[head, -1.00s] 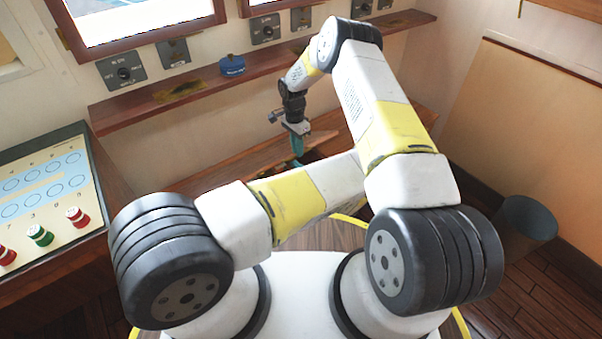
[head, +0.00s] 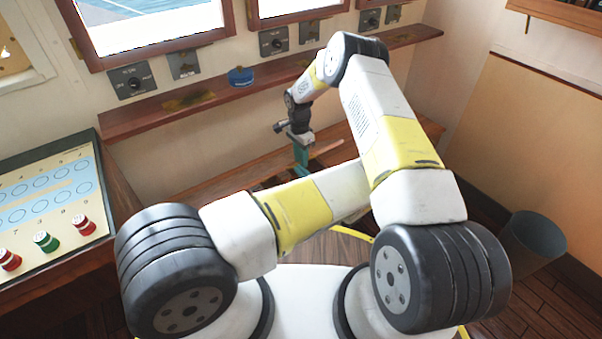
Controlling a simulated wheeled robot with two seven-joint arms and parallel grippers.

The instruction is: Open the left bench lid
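The wooden bench (head: 215,186) runs along the wall below the shelf. My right arm reaches over it. My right gripper (head: 301,158), with teal fingers, points down at the bench near its middle. A narrow reddish-brown wooden edge (head: 327,148) shows just right of the fingers, with a dark area in front of the gripper. I cannot tell whether this is a partly raised lid or how far the lid is open. The fingers are too small to show whether they are apart. My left arm stretches across the front, and its gripper is hidden behind my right arm.
A wooden shelf (head: 150,111) with a blue round object (head: 240,76) runs above the bench. A console (head: 52,195) with red and green knobs stands at left. A grey bin (head: 531,243) stands on the floor at right, by a tan panel (head: 545,150).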

